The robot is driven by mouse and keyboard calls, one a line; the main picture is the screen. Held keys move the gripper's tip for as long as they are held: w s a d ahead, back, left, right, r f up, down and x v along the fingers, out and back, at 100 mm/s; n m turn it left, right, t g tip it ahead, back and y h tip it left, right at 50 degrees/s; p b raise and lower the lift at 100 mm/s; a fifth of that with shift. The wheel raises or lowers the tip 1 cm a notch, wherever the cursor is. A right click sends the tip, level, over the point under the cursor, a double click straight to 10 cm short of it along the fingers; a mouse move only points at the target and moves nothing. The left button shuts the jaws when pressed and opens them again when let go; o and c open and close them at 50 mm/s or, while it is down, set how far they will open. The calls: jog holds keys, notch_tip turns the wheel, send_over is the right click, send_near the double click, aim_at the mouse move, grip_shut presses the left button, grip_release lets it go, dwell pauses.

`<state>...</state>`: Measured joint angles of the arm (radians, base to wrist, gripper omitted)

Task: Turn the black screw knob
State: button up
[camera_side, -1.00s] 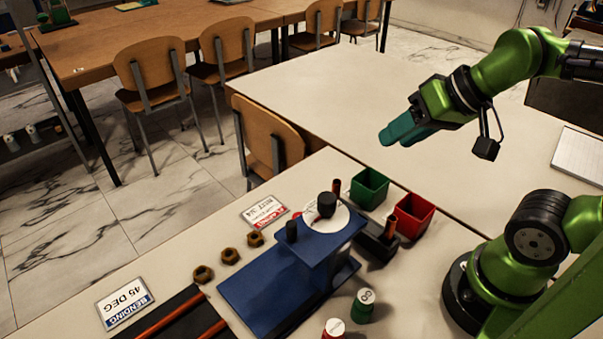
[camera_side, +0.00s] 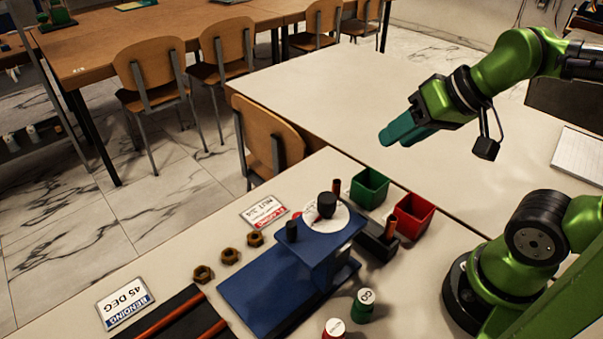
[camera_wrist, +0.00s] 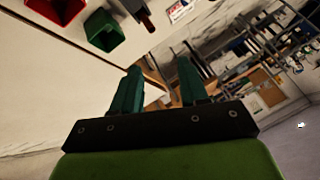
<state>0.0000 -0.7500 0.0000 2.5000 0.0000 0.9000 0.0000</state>
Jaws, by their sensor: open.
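A blue gauge rig (camera_side: 262,295) stands on the near table in the side view. A black knob (camera_side: 327,205) sits on the rig's white round dial (camera_side: 340,218). A second, shorter black cylinder (camera_side: 292,232) stands on the rig to its left; I cannot tell for certain which is the screw knob. My gripper (camera_side: 392,136) is raised above the table, up and to the right of the rig, well apart from both. In the wrist view my gripper (camera_wrist: 158,72) shows two teal fingers spread with nothing between them. The knobs do not clearly show in that view.
Green bin (camera_side: 368,190) and red bin (camera_side: 412,217) stand right of the rig, beside a dark block (camera_side: 377,244) with copper pieces. Several nuts (camera_side: 229,256) lie left. Green GO plug (camera_side: 363,304) and red-and-white plug (camera_side: 335,329) stand in front.

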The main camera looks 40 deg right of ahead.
dwell(0.4)
jog(key=shift+o, duration=1.5)
jog(key=shift+a+f, duration=0.25)
jog(key=shift+a, duration=0.05)
notch_tip(320, 180, up, 8)
jog(key=n+g+h, duration=0.2)
jog(key=n+g, duration=0.5)
jog(key=n, duration=2.4)
send_over(327, 197)
notch_tip(327, 197, down, 16)
jog(key=shift+r, duration=0.25)
jog(key=shift+c, duration=0.2)
